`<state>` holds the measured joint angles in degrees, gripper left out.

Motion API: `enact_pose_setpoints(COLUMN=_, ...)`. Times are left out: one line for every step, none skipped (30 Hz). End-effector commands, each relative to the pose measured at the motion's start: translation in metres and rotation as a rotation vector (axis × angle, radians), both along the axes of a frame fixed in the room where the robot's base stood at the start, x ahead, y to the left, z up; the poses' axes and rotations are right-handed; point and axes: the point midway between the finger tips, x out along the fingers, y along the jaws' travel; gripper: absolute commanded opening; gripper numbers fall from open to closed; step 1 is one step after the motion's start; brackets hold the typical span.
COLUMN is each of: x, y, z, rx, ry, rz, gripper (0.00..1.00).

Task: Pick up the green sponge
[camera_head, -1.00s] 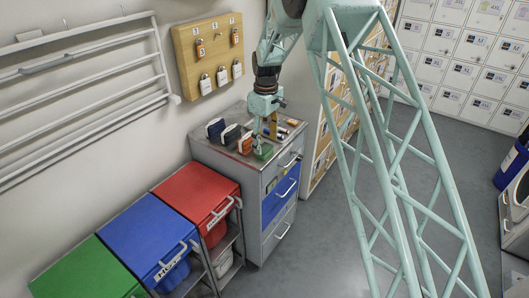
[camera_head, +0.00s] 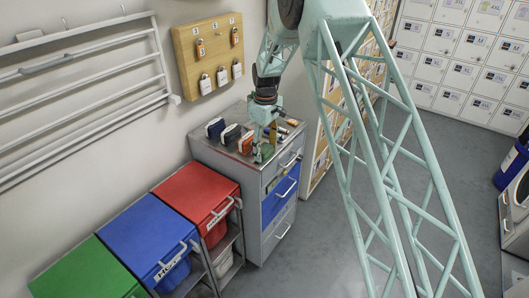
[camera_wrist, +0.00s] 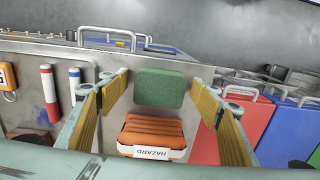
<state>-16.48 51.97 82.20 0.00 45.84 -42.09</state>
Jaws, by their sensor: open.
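The green sponge (camera_wrist: 159,88) lies on the metal top of the drawer cabinet (camera_head: 211,149), between my open finger pads in the wrist view. My gripper (camera_wrist: 163,105) has a yellow-lined finger on each side of it, with a gap to both sides. In the head view my gripper (camera_head: 262,152) is low over the front part of the cabinet top and mostly hides the sponge. An orange item labelled HAZARD (camera_wrist: 152,137) lies close beside the sponge in the wrist view.
Red-and-white and blue-and-white cylinders (camera_wrist: 48,91) lie near one finger. Red (camera_head: 195,190), blue (camera_head: 140,232) and green (camera_head: 85,272) lidded bins stand to the left.

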Motion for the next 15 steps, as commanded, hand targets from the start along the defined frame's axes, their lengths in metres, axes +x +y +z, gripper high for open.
enact_pose_setpoints(x=0.0000, y=0.0000, z=0.0001, rx=0.000, ry=0.000, rz=0.000, gripper=0.57)
enact_pose_setpoints(x=0.0000, y=0.0000, z=0.0001, rx=0.000, ry=0.000, rz=0.000, gripper=0.54)
enact_pose_setpoints(x=0.0000, y=0.0000, z=0.0001, rx=0.000, ry=0.000, rz=0.000, gripper=0.50)
enact_pose_setpoints(x=0.0001, y=0.0001, z=0.0001, rx=0.000, ry=0.000, rz=0.000, gripper=0.48)
enact_pose_setpoints(x=0.0001, y=0.0001, z=0.0001, rx=0.000, ry=0.000, rz=0.000, gripper=0.45)
enact_pose_setpoints(x=0.0000, y=0.0000, z=0.0001, rx=0.000, ry=0.000, rz=0.000, gripper=0.41)
enact_pose_setpoints(x=0.0000, y=0.0000, z=0.0001, rx=0.000, ry=0.000, rz=0.000, gripper=0.39)
enact_pose_setpoints(x=0.0000, y=0.0000, z=0.0001, rx=0.000, ry=0.000, rz=0.000, gripper=0.39)
enact_pose_setpoints(x=0.0000, y=0.0000, z=0.0001, rx=0.000, ry=0.000, rz=0.000, gripper=0.39)
enact_pose_setpoints(x=0.0000, y=0.0000, z=0.0001, rx=0.000, ry=0.000, rz=0.000, gripper=0.39)
enact_pose_setpoints(x=0.0000, y=0.0000, z=0.0001, rx=0.000, ry=0.000, rz=0.000, gripper=0.39)
enact_pose_setpoints(x=0.0000, y=0.0000, z=0.0001, rx=0.000, ry=0.000, rz=0.000, gripper=0.38)
enact_pose_setpoints(x=0.0001, y=0.0001, z=0.0001, rx=0.000, ry=0.000, rz=0.000, gripper=0.38)
enact_pose_setpoints(x=0.0001, y=0.0001, z=0.0001, rx=0.000, ry=0.000, rz=0.000, gripper=0.38)
enact_pose_setpoints(x=0.0001, y=0.0001, z=0.0001, rx=0.000, ry=0.000, rz=0.000, gripper=0.38)
